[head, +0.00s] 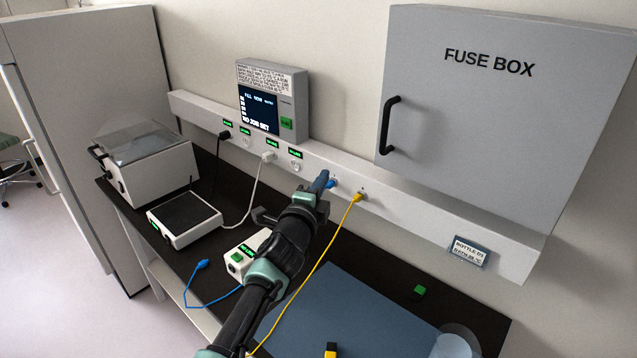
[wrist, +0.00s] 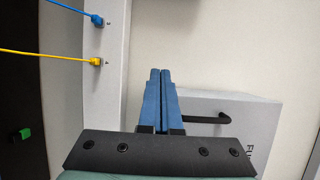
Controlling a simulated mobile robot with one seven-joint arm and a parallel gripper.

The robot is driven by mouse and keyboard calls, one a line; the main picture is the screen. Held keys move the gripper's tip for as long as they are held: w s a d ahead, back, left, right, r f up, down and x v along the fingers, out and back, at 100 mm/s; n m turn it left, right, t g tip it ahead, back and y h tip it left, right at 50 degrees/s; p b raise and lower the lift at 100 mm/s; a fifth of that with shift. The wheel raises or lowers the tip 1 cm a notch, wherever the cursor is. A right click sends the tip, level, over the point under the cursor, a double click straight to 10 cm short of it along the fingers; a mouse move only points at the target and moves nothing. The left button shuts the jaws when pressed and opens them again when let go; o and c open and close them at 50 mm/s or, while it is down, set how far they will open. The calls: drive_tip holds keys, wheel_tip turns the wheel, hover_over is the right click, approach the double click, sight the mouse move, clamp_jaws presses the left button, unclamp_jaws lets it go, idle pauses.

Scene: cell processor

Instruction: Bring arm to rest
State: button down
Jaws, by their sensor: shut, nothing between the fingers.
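My arm reaches up from the bottom of the head view over the black bench (head: 187,265). My gripper (head: 322,180) is near the white socket rail (head: 455,228); its blue fingers also show in the wrist view (wrist: 160,72). The fingers are pressed together with nothing between them. In the wrist view they point at bare wall, beside the fuse box handle (wrist: 207,119). A blue plug (wrist: 97,20) and a yellow plug (wrist: 96,61) sit in the rail, apart from the fingers in that view.
A closed grey fuse box (head: 500,120) hangs at the right. A control panel (head: 272,100) is mounted at the back. A lidded machine (head: 150,165), a flat device (head: 185,218) and a small white box (head: 245,253) stand on the bench. Loose blue (head: 190,285) and yellow (head: 325,250) cables cross it.

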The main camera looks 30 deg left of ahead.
drive_tip(key=s+d+r+n+t+h+b, duration=0.1)
drive_tip(key=d+r+n+t+h+b, duration=0.1)
drive_tip(key=d+r, duration=0.9)
drive_tip(key=d+r+n+t+h+b, duration=0.25)
drive_tip(key=d+r, duration=0.55)
drive_tip(key=d, duration=0.5)
drive_tip(key=s+d+r+n+t+b, duration=0.1)
drive_tip(key=s+d+r+n+t, duration=0.35)
drive_tip(key=s+r, duration=0.65)
drive_tip(key=s+r+n+b, duration=0.1)
drive_tip(key=s+n, duration=0.2)
drive_tip(key=s, duration=0.5)
drive_tip(key=s+d+r+n+y+b, duration=0.1)
drive_tip(key=s+r+n, duration=0.1)
drive_tip(key=s, duration=0.7)
drive_tip(key=shift+n+b, duration=0.3)
drive_tip(key=shift+n, duration=0.6)
